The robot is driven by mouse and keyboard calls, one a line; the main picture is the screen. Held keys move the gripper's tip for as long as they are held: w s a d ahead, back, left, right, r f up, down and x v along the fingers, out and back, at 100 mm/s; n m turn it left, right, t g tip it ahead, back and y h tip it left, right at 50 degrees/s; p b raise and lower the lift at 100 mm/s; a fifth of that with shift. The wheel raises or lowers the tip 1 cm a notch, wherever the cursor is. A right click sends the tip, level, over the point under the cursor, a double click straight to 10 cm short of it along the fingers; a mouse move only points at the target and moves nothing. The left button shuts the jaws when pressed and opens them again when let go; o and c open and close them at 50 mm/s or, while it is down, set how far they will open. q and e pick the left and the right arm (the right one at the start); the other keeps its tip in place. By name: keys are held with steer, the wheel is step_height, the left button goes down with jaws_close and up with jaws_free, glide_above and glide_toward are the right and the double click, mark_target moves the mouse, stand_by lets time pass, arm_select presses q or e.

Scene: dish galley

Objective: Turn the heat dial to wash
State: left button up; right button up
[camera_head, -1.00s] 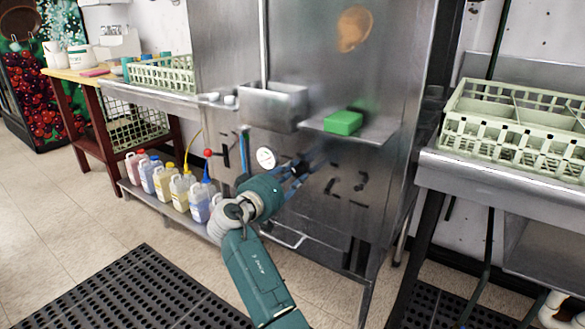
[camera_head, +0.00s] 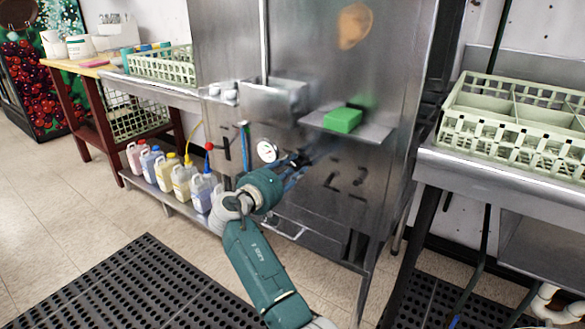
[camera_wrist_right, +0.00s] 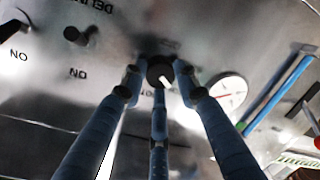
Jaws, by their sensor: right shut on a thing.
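The heat dial (camera_wrist_right: 159,70) is a small black knob with a white pointer mark on the steel front of the dish machine (camera_head: 345,185). In the right wrist view its mark points down and slightly right. My right gripper (camera_head: 298,160) is at the panel, with blue fingers closed around the dial from both sides and a third finger below, in the right wrist view (camera_wrist_right: 160,80). My left gripper is out of view.
A round white gauge (camera_head: 267,151) sits beside the dial. Black switches (camera_wrist_right: 75,35) with ON and DELIME lettering are on the other side. A green block (camera_head: 343,120) lies on a small shelf above. Several chemical jugs (camera_head: 182,180) stand low at left.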

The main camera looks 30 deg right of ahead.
steer(key=shift+r, duration=0.2)
steer(key=o, duration=1.2)
steer(key=shift+d+f, duration=0.1)
steer(key=shift+f, duration=0.05)
steer(key=shift+c, duration=0.2)
steer(key=v, duration=0.7)
steer(key=shift+a, duration=0.3)
